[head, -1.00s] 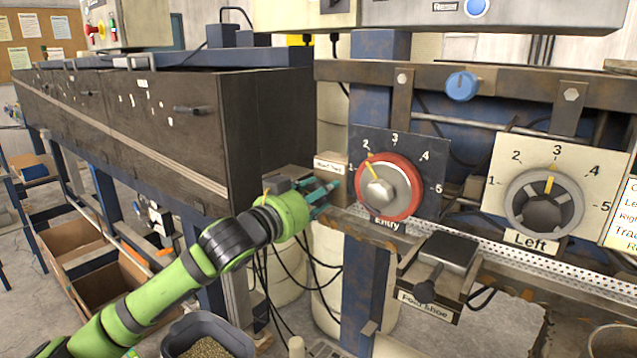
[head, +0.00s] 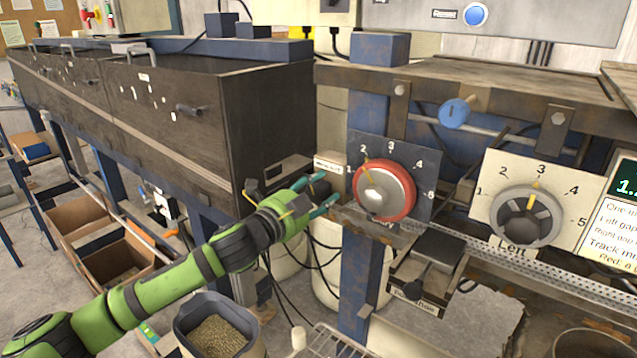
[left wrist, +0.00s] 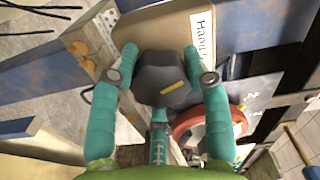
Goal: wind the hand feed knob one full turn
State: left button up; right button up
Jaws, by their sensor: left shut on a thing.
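The hand feed knob (left wrist: 163,78) is a dark lobed knob with a yellow mark, seen in the left wrist view in front of a tan box (left wrist: 178,30) with a partly readable "Hand" label. My left gripper (left wrist: 166,70) has one teal finger on each side of the knob and is shut on it. In the head view my left gripper (head: 325,190) reaches the small tan box (head: 331,162) left of the red-ringed Entry dial. I cannot make out the knob clearly there. My right gripper is not in view.
The red-ringed Entry dial (head: 385,191) is close to the right of my left fingers. The grey Left dial (head: 526,216) is further right. A dark block (head: 430,262) juts out below the dials. A dark oven-like housing (head: 215,125) stands behind my arm at left. A bin of granules (head: 215,335) stands below.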

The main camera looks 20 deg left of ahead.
pick_arm(q)
jog(key=m+p, duration=0.1)
jog(key=m, duration=0.2)
jog(key=shift+a+p, duration=0.1)
jog(key=shift+p, duration=0.3)
jog(key=shift+m, duration=0.4)
jog(key=o, duration=1.2)
jog(key=shift+c, duration=0.2)
jog(key=shift+w+a, duration=0.1)
jog(key=shift+w, duration=0.05)
jog(key=shift+s, duration=0.25)
jog(key=v, duration=1.1)
jog(key=shift+s+a, duration=0.2)
jog(key=shift+s, duration=0.1)
